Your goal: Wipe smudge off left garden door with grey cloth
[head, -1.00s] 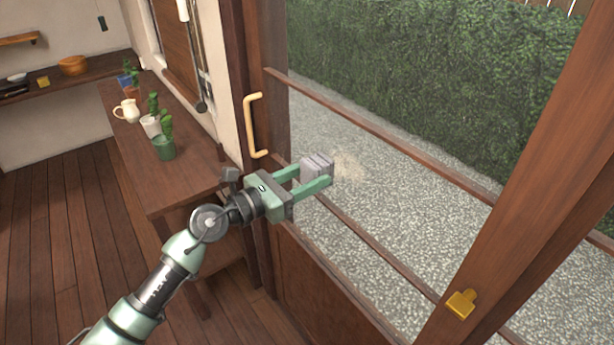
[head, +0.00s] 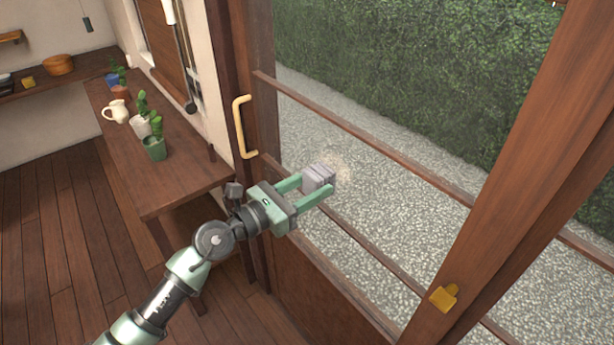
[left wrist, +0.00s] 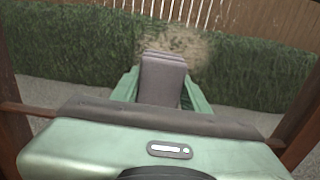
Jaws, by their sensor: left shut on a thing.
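My left gripper (head: 316,190) is shut on the folded grey cloth (head: 319,178), in front of the glass of the left garden door (head: 240,80). The cloth also shows between the green fingers in the left wrist view (left wrist: 163,80). A pale tan smudge (head: 341,166) lies on the glass at the cloth's far side, partly hidden by it. In the left wrist view the smudge (left wrist: 185,42) shows just above and around the cloth's end. I cannot tell whether the cloth touches the glass. My right gripper is not in view.
A cream door handle (head: 243,127) stands left of the glass. A wooden bench (head: 180,185) with potted cacti (head: 153,147) and a white jug (head: 117,111) runs along the wall. A yellow latch (head: 443,297) sits on the right frame. The floor at left is clear.

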